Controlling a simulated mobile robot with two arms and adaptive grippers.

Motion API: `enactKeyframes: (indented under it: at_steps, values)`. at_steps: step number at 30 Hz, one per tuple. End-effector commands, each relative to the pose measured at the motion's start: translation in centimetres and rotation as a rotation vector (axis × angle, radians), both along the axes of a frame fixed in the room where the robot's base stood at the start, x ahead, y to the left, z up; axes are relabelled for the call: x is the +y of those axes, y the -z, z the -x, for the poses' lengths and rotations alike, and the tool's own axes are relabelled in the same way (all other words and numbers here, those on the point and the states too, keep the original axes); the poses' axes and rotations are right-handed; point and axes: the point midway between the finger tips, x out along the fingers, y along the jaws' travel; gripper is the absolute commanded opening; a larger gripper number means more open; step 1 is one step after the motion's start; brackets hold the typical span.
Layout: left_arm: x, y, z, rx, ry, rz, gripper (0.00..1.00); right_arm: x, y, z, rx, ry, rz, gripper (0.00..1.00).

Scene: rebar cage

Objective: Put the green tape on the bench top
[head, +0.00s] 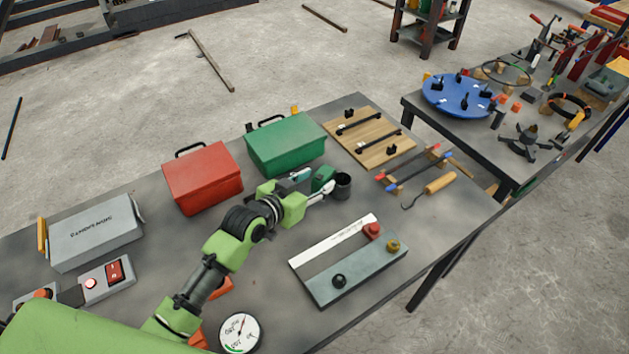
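A small green item (323,177), which looks like the green tape, is at the fingertips of my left gripper (315,184), in the middle of the bench top (260,262). One pale finger passes on its near side and the other ends at its left. I cannot tell whether the fingers grip it or only stand around it, nor whether it touches the bench. A dark cup (343,188) is just right of it, very close to the near fingertip. My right gripper is not in view.
A red box (202,178) and a green box (285,145) stand behind the gripper. A wooden board (372,152) lies at the back right. A grey plate with knobs (352,272) lies at the front right, a gauge (239,333) at the front. Bare bench lies between them.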

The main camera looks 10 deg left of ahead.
Motion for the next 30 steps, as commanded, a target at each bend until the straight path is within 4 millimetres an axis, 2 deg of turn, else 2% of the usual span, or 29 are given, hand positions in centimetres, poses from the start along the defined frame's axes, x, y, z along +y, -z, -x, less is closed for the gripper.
enactKeyframes:
  at_steps: [7, 11, 24, 30]
  values:
    - [0.1, -0.1, 0.1, 0.0, 0.0, 0.0, 0.43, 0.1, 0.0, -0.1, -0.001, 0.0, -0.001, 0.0]
    - [0.4, -0.3, 0.8, 0.0, 0.0, -0.001, 0.43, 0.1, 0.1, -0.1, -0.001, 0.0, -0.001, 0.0]
    - [3.0, -3.1, 7.3, 0.0, 0.001, -0.002, 0.43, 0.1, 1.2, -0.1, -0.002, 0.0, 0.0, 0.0]
    - [3.9, -4.2, 9.4, 0.0, -0.001, -0.001, 0.43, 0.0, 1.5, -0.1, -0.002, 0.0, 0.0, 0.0]
